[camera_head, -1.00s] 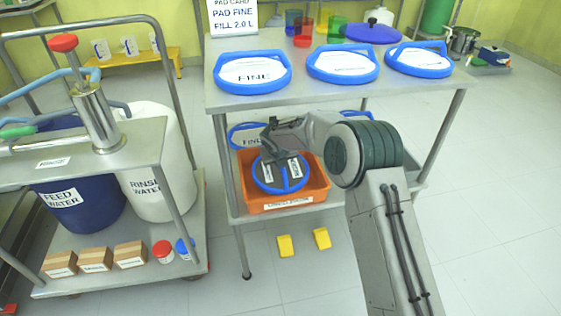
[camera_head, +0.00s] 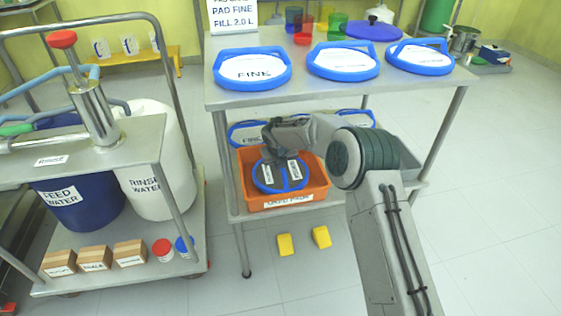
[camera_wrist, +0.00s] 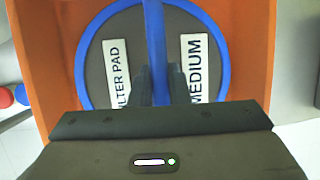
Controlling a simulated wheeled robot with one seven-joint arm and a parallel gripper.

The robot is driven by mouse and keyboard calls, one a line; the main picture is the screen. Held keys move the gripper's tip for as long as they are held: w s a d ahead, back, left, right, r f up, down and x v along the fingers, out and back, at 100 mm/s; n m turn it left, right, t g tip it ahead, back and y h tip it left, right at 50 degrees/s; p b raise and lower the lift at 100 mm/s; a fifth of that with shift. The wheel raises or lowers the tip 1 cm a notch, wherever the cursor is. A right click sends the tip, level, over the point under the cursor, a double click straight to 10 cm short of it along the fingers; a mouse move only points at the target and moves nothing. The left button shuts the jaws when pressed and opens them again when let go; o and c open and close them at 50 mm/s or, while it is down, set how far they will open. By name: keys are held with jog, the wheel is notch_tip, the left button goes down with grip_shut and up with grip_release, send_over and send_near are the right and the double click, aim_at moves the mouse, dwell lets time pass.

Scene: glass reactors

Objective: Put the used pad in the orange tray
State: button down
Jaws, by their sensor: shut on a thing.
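The used pad (camera_head: 281,177) is a dark grey disc with a blue rim and a blue bar across its middle. It lies over the orange tray (camera_head: 314,185) on the lower shelf, within the tray's walls. In the wrist view the pad (camera_wrist: 115,85) shows labels reading "FILTER PAD" and "MEDIUM", with the orange tray (camera_wrist: 40,50) around it. My gripper (camera_wrist: 160,92) is shut on the pad's blue bar; it also shows in the head view (camera_head: 279,160), above the pad. Whether the pad touches the tray's floor cannot be told.
Three blue-rimmed pads, one marked FINE (camera_head: 252,69), lie on the table top above. More pads (camera_head: 246,134) sit behind the tray on the lower shelf. A table leg (camera_head: 232,200) stands left of the tray. Two yellow blocks (camera_head: 321,237) lie on the floor.

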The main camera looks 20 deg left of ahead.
jog(key=c, duration=1.4)
grip_release()
jog(key=shift+f, duration=0.1)
jog(key=shift+o, duration=0.2)
jog(key=shift+r, duration=0.25)
jog(key=p+v, duration=0.1)
jog(key=v, duration=0.3)
jog(key=shift+r, duration=0.25)
jog(key=s+d+p, duration=0.1)
jog(key=s+d, duration=0.1)
jog(key=s, duration=0.9)
jog(key=shift+s+d+f, duration=0.15)
jog(key=shift+d+f, duration=0.2)
jog(key=shift+f, duration=0.05)
